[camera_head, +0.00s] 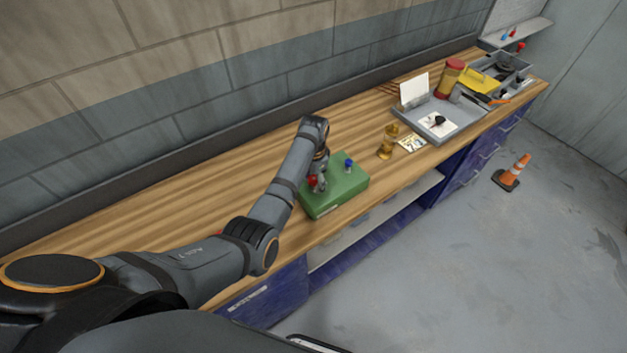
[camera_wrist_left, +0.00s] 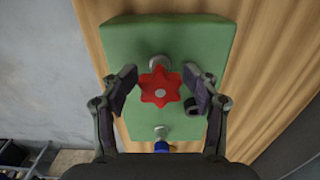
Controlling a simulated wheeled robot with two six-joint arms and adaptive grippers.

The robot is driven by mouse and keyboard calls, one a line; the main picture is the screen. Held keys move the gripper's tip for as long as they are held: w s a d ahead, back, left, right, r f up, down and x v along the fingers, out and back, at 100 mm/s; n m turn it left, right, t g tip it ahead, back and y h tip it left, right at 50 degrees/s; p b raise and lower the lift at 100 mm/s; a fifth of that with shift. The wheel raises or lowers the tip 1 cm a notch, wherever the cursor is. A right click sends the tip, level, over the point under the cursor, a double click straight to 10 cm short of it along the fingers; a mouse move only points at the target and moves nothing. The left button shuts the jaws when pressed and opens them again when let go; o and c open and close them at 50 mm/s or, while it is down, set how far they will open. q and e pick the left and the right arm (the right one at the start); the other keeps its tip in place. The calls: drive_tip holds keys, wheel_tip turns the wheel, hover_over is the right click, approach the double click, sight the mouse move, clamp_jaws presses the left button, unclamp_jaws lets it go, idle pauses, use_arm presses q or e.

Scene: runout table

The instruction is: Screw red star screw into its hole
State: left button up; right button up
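A red star-shaped screw head (camera_wrist_left: 160,87) is over the green block (camera_wrist_left: 120,40), with a silver round part just above it in the left wrist view. In the head view the red screw (camera_head: 312,181) shows at the block's left side (camera_head: 345,195). My left gripper (camera_wrist_left: 161,82) points down at the block, its two fingers spread on either side of the red head. Narrow gaps seem to show between pads and head. The screw's lower end and its hole are hidden. My right gripper is in neither view.
A blue knob (camera_head: 348,162) stands on the block. An amber figure-like object (camera_head: 387,142) stands to its right on the wooden bench. A grey tray (camera_head: 430,118) and a red-lidded jar (camera_head: 449,78) are farther right. The bench left of the block is clear.

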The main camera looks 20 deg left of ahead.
sight(314, 179)
use_arm(q)
wheel_tip(314, 179, up, 12)
idle(0.6)
drive_tip(key=shift+c, duration=0.3)
